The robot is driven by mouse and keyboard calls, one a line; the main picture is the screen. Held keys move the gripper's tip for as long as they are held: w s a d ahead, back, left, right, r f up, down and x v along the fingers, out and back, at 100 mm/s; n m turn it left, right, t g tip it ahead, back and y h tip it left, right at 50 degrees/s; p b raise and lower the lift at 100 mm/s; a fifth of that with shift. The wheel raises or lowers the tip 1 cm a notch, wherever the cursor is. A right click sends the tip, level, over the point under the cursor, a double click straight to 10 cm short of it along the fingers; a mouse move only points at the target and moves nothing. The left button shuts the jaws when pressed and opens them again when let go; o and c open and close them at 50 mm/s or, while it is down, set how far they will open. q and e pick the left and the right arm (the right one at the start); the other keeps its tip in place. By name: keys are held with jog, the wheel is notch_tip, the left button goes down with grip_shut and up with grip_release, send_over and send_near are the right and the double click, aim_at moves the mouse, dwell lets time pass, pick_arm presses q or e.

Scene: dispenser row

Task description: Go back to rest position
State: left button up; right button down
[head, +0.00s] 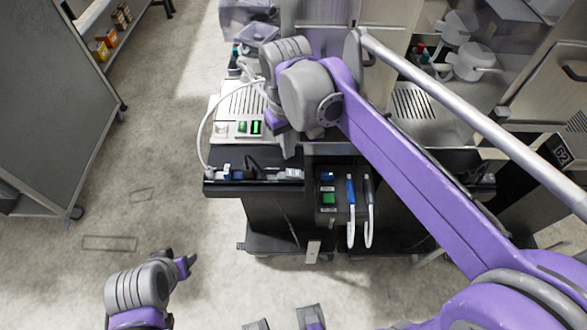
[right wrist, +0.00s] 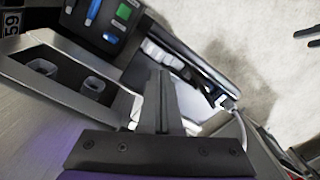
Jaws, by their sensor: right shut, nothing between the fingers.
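My right arm reaches in from the right across the dispenser row. Its right gripper (head: 287,147) points down at the front of the left dispenser station, partly hidden by the wrist. In the right wrist view the fingers (right wrist: 162,100) are together with nothing between them, over the dispenser front. My left gripper (head: 184,262) is low at the left above bare floor, apart from the counter. It is small and turned sideways, so its opening is unclear.
The dark counter ledge (head: 230,187) carries a white hose (head: 202,130) beside my right gripper. Blue (head: 350,190) and black (head: 368,190) handles hang in front. A grey cabinet (head: 50,90) stands at the left. Floor (head: 165,150) between cabinet and dispensers is clear.

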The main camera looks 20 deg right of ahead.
jog(key=shift+f, duration=0.1)
dwell(0.3)
pick_arm(q)
jog(key=shift+r+p, duration=0.3)
jog(key=shift+r, duration=0.1)
pick_arm(e)
jog(key=s+d+f+m+t, duration=0.1)
jog(key=s+d+f+t, duration=0.1)
jog(key=s+f, duration=0.3)
jog(key=s+d+f+m+t, duration=0.1)
jog(key=s+d+f+t, duration=0.2)
jog(key=s+f, duration=0.3)
jog(key=s+d, duration=0.1)
jog(key=s, duration=0.2)
jog(key=shift+d+m, duration=0.35)
jog(key=shift+m, duration=0.05)
jog(key=shift+s+f, duration=0.1)
